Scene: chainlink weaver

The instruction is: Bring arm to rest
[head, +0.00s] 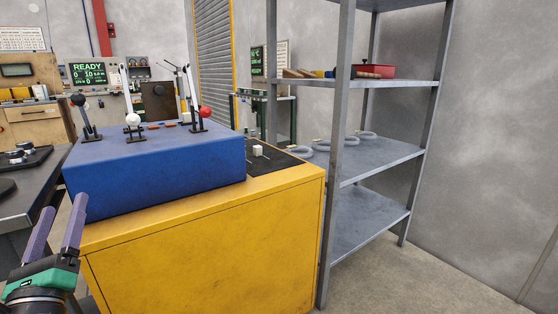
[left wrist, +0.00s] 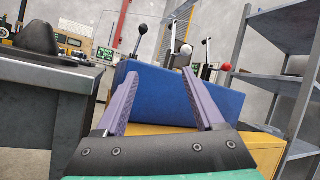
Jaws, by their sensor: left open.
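My left gripper (head: 56,229) is at the lower left of the head view, its two purple fingers pointing up. It is open and empty, to the left of the yellow cabinet (head: 210,250). In the left wrist view its fingers (left wrist: 155,100) stand wide apart with nothing between them. Beyond them is the blue console box (head: 160,170), which also shows in the left wrist view (left wrist: 165,98). Levers with a black knob (head: 78,100), a white knob (head: 132,119) and a red knob (head: 205,112) stand on the box. My right gripper is not in view.
A grey bench (head: 30,195) stands at the left, close to my left gripper. A grey metal shelf (head: 375,159) stands right of the cabinet, with rings (head: 320,146) and a red pan (head: 373,71) on it. Free floor (head: 420,285) lies at the lower right.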

